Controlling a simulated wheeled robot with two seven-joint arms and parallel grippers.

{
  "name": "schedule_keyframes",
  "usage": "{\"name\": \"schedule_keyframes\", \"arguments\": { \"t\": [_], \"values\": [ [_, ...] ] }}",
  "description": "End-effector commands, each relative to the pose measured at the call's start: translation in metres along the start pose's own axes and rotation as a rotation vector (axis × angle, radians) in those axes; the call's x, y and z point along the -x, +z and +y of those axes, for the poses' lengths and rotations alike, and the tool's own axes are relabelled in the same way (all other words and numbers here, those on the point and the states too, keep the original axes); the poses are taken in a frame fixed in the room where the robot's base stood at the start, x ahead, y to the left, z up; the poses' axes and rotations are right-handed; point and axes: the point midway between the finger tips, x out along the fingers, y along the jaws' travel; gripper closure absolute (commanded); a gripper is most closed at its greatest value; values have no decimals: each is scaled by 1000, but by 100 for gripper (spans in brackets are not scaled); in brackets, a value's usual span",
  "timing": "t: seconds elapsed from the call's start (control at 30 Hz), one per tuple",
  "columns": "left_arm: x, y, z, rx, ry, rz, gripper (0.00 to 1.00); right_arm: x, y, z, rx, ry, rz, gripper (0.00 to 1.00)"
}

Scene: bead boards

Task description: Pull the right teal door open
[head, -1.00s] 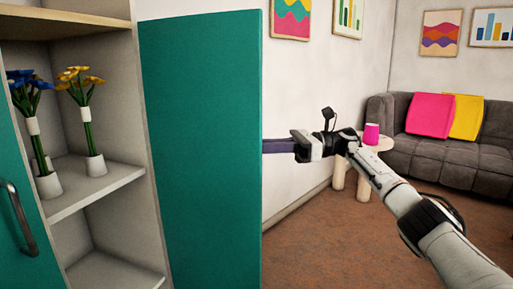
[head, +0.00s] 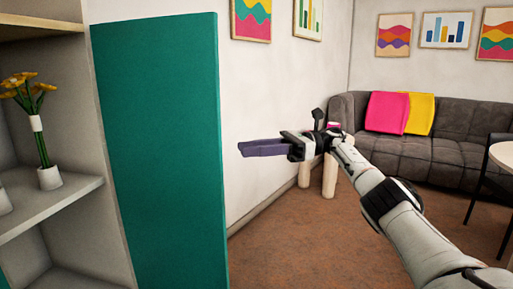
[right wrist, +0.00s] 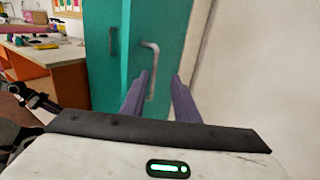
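The right teal door (head: 160,150) stands swung open in the head view, beside the cabinet's shelves. Its front edge faces me. My right gripper (head: 240,150) is just right of that edge, apart from it in the picture, its purple fingers pointing left. In the right wrist view, the two fingers (right wrist: 158,95) are spread, with clear space between them. A pale bar handle (right wrist: 152,70) on the teal surface shows between and beyond them; I see no grip on it. A darker handle (right wrist: 113,40) is further left. My left gripper is not in view.
The open cabinet shelf (head: 50,200) holds a vase with yellow flowers (head: 45,150). A grey sofa (head: 450,140) and a small side table (head: 330,178) stand behind my right arm. A table and chair are at the right edge. Brown floor is free between.

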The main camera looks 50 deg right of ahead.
Motion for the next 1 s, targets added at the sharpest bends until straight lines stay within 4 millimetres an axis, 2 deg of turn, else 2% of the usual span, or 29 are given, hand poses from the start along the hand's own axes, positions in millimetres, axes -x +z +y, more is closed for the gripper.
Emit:
{"name": "schedule_keyframes", "arguments": {
  "t": [0.3,1.0],
  "values": [
    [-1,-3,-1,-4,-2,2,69,14,0,1,0,3,-2,72],
    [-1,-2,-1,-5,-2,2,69,11,-1,1,-1,2,1,72]
  ]
}}
